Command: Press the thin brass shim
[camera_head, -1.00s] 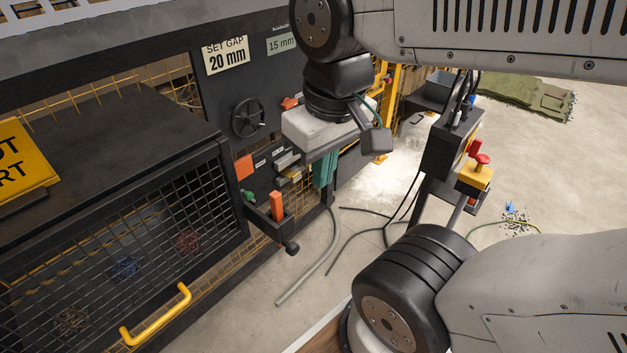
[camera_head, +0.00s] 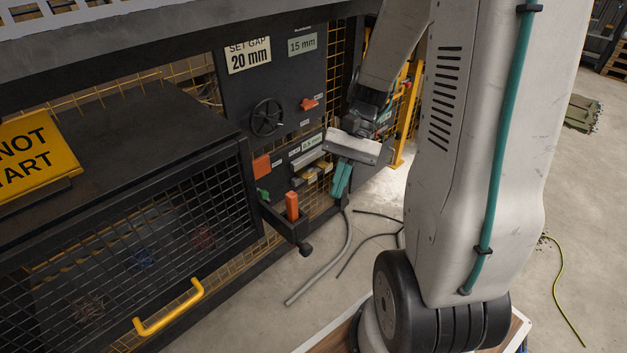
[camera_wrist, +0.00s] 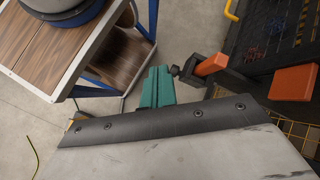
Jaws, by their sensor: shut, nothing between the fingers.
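Small brass-yellow pieces (camera_head: 308,174) sit on the dark panel, below a grey bar (camera_head: 308,159). They are too small and partly covered to tell which is the thin brass shim. My gripper (camera_head: 341,180) has teal fingers that point down, shut and empty, just right of the brass pieces and apart from them as far as I can tell. In the wrist view, the teal fingers (camera_wrist: 156,87) are together with nothing between them. The brass pieces are not visible there.
An orange upright block (camera_head: 292,206) stands in a black bracket left of my gripper; it also shows in the wrist view (camera_wrist: 213,64). A black handwheel (camera_head: 267,117) and orange knob (camera_head: 309,104) are above. A mesh guard with a yellow handle (camera_head: 169,308) is at left. Hoses lie on the floor.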

